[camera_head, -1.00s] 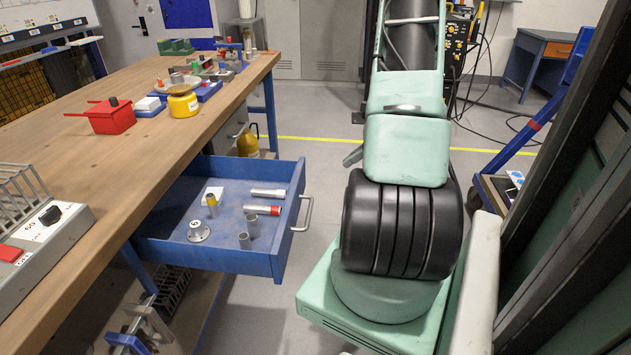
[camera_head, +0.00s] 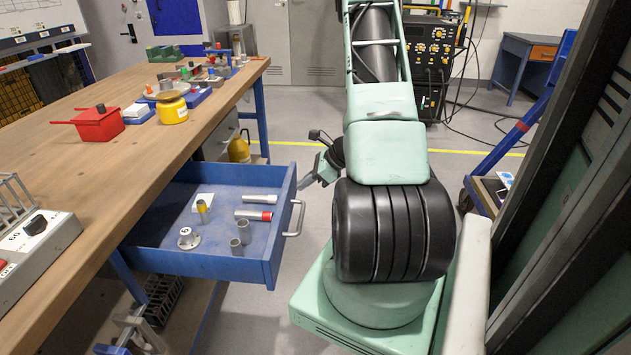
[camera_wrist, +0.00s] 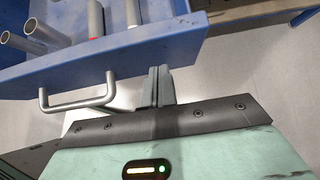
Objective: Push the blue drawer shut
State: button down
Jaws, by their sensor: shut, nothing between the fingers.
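The blue drawer (camera_head: 262,264) is pulled out from under the wooden workbench, and its bar handle (camera_head: 295,218) is on its front, facing right. In the wrist view the drawer front (camera_wrist: 150,56) fills the upper left, with the handle (camera_wrist: 78,106) below it. My gripper (camera_head: 312,175) is just right of the drawer's far front corner in the head view, partly hidden by my arm. In the wrist view my gripper (camera_wrist: 158,72) is shut and empty. Its fingertips are at the drawer front, right of the handle; I cannot tell whether they touch.
The drawer holds a red-ended tube (camera_head: 253,215), a yellow-topped cylinder (camera_head: 203,210), a flanged part (camera_head: 187,239) and other metal tubes. The workbench (camera_head: 60,190) carries a red box (camera_head: 98,124) and a yellow pot (camera_head: 172,108). Open floor lies beyond the drawer.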

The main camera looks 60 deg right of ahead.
jog(key=shift+w, duration=0.15)
jog(key=w+a+b, duration=0.1)
jog(key=w+a, duration=0.3)
jog(key=w, duration=0.5)
jog(key=w+a+b, duration=0.1)
jog(key=w+a, duration=0.3)
jog(key=w, duration=0.6)
jog(key=w+a, duration=0.4)
jog(key=w, duration=0.5)
jog(key=shift+w+b, duration=0.4)
